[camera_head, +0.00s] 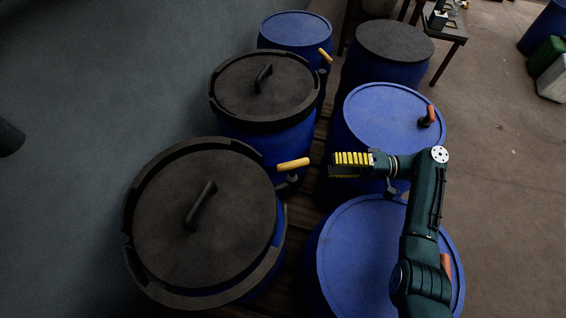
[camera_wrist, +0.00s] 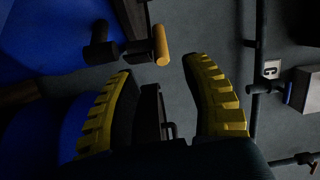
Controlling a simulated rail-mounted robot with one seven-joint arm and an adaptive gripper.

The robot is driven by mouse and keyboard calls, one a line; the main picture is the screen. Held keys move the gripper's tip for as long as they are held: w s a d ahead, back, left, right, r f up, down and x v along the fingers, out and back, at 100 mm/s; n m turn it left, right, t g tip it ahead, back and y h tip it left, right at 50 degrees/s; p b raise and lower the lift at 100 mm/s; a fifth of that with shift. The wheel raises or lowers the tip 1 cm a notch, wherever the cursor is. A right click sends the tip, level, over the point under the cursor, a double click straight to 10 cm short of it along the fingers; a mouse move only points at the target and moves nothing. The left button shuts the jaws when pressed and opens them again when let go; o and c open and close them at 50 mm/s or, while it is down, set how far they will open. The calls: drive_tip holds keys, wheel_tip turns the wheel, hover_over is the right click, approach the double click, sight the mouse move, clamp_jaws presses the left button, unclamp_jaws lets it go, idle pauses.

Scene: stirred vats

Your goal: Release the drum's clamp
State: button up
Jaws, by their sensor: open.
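A clamp handle (camera_head: 293,164) with a yellow grip sticks out from the upper right side of the near left drum (camera_head: 284,215), which is blue with a dark lid (camera_head: 170,235). In the wrist view the yellow grip (camera_wrist: 161,45) stands on a dark lever (camera_wrist: 105,47) beside a blue drum wall (camera_wrist: 50,30). My gripper (camera_head: 335,164) is open, with yellow-ribbed fingers, a little right of the grip and apart from it. In the wrist view my gripper (camera_wrist: 158,68) has its fingertips either side of the grip's line, with the grip just beyond them. Nothing is between the fingers.
Another dark-lidded drum (camera_head: 265,85) and a blue drum (camera_head: 295,30) stand behind on the left. Blue-lidded drums (camera_head: 385,110) (camera_head: 345,255) stand on the right, under and beside my arm. A narrow gap separates the rows. A table (camera_head: 450,30) stands at the back right.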

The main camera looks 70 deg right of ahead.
sight(283, 164)
drive_tip(key=b+x, duration=0.2)
drive_tip(key=x, duration=1.1)
drive_tip(key=shift+w+a, duration=0.1)
drive_tip(key=shift+w, duration=0.15)
drive_tip(key=shift+s, duration=0.1)
clamp_jaws()
drive_tip(key=shift+f, duration=0.1)
